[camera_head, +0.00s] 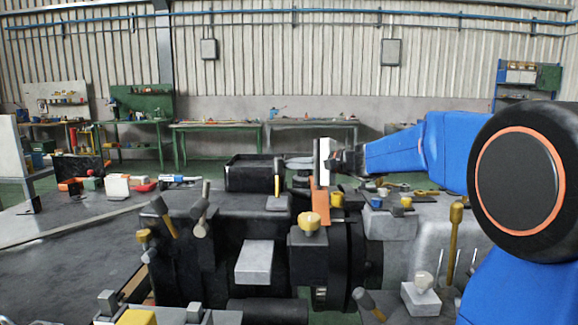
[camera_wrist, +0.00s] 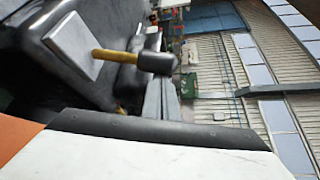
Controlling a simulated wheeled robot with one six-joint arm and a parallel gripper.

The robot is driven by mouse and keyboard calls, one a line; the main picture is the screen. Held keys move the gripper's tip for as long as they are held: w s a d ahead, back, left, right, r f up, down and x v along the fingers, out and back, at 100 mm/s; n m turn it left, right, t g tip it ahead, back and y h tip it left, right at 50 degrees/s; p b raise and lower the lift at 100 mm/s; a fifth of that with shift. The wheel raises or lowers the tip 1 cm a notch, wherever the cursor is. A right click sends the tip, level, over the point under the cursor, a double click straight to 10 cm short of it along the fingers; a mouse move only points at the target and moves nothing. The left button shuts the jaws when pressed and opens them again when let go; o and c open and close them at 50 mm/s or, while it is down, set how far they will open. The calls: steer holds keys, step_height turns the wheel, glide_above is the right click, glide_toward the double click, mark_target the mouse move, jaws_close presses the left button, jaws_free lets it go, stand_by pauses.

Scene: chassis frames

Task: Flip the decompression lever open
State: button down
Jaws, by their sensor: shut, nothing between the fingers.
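A small lever (camera_head: 278,178) with a dark end and a yellow shaft stands upright on a grey plate (camera_head: 277,203) on top of the black machine. In the wrist view, a lever (camera_wrist: 115,56) with a yellow shaft and dark head rises from a pale square plate (camera_wrist: 76,44); it looks like the same one. My gripper (camera_head: 290,161) reaches in from the right, its fingers level with the lever's dark end. In the wrist view, the grey fingers (camera_wrist: 160,92) are together and empty, beside the dark head. Whether they touch it I cannot tell.
A black open tray (camera_head: 250,184) lies behind the lever. A yellow knob (camera_head: 309,221) is right of it. Workbenches line the back wall.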

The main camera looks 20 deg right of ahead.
steer(key=shift+s, duration=0.1)
steer(key=s+a+n+t+y, duration=0.1)
steer(key=s+a+n+t, duration=0.1)
steer(key=s+n, duration=0.3)
steer(key=s, duration=0.3)
steer(key=shift+a+r+y, duration=0.15)
steer(key=shift+a+y, duration=0.25)
steer(key=shift+s+f, duration=0.2)
stand_by(0.7)
